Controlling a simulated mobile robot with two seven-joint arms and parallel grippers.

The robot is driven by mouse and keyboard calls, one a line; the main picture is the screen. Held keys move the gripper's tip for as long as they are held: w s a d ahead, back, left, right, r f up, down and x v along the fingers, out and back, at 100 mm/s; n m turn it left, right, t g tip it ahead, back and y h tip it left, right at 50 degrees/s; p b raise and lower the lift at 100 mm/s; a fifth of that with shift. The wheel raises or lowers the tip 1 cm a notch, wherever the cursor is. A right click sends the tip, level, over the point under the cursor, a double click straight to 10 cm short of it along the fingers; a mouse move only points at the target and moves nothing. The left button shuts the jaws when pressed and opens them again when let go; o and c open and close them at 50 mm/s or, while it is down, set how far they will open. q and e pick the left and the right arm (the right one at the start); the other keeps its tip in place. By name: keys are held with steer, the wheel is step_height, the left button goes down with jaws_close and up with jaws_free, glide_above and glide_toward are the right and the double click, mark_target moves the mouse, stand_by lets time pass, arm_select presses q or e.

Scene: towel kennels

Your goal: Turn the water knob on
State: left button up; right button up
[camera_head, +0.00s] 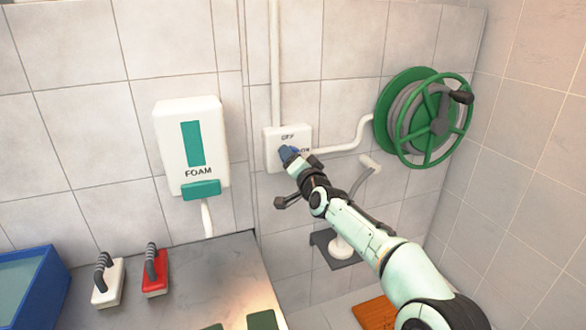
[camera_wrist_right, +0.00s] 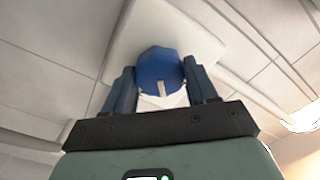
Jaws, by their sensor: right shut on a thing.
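The water knob (camera_head: 286,151) is a small blue knob on a white wall box (camera_head: 273,139) marked OFF at the top and ON at the right. It also shows in the right wrist view (camera_wrist_right: 157,62) as a blue faceted disc with a white pointer mark that points down in that picture. My right gripper (camera_head: 291,157) is at the knob, with its two dark blue fingers shut on either side of it. In the head view the gripper hides part of the knob, and its pointer cannot be made out. My left gripper is not in view.
A green hose reel (camera_head: 428,117) is on the wall right of the box, joined by a white pipe (camera_head: 349,143). A white foam dispenser (camera_head: 192,148) hangs to the left. White (camera_head: 107,286) and red (camera_head: 154,274) brushes and a blue tub (camera_head: 48,289) are lower left.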

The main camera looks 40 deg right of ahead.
arm_select(q)
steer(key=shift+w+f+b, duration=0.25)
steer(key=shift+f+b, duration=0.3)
steer(key=shift+b, duration=0.05)
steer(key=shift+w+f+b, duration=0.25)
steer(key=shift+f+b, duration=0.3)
arm_select(e)
steer(key=m, duration=0.8)
steer(key=shift+m, duration=0.3)
steer(key=o, duration=1)
steer(key=shift+o, duration=0.2)
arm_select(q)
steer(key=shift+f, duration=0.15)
arm_select(e)
steer(key=shift+s, duration=0.15)
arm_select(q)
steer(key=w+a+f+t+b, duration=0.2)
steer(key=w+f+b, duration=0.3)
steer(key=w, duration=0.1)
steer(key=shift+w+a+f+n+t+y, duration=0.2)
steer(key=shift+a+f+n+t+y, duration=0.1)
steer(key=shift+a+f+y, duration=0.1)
arm_select(e)
steer(key=v, duration=1.3)
